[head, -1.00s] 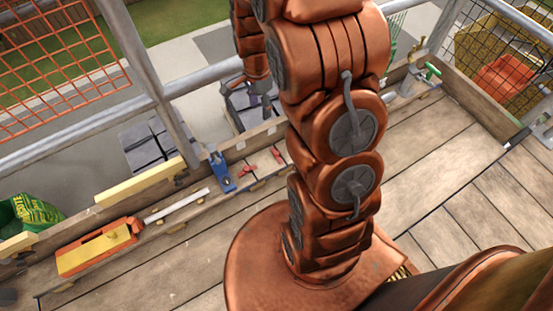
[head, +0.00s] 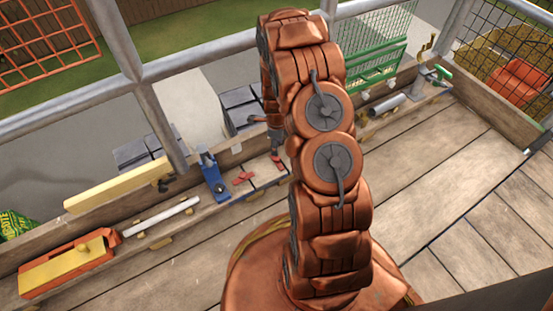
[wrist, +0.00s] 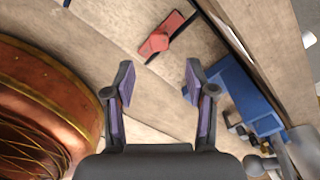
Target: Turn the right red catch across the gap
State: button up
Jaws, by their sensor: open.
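Two red catches lie on the timber strip along the low wall in the head view: the left catch (head: 243,178) and the right catch (head: 278,163). My gripper (head: 276,145) is just above the right one, and my arm hides the area to its right. In the wrist view my gripper (wrist: 157,80) is open, with nothing between its fingers. One red catch (wrist: 166,35) shows beyond the fingertips, apart from them, beside a dark seam; I cannot tell which catch it is.
A blue clamp-like tool (head: 213,180) stands left of the catches and also shows in the wrist view (wrist: 243,92). An orange and yellow tool (head: 68,263) and a white tube (head: 160,217) lie farther left. A grey rail runs behind the wall. The decking at right is clear.

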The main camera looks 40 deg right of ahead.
aim_at(277, 158)
notch_tip(277, 158, down, 7)
jog(key=b, duration=0.3)
jog(key=shift+f, duration=0.2)
jog(key=shift+c, duration=0.2)
grip_shut()
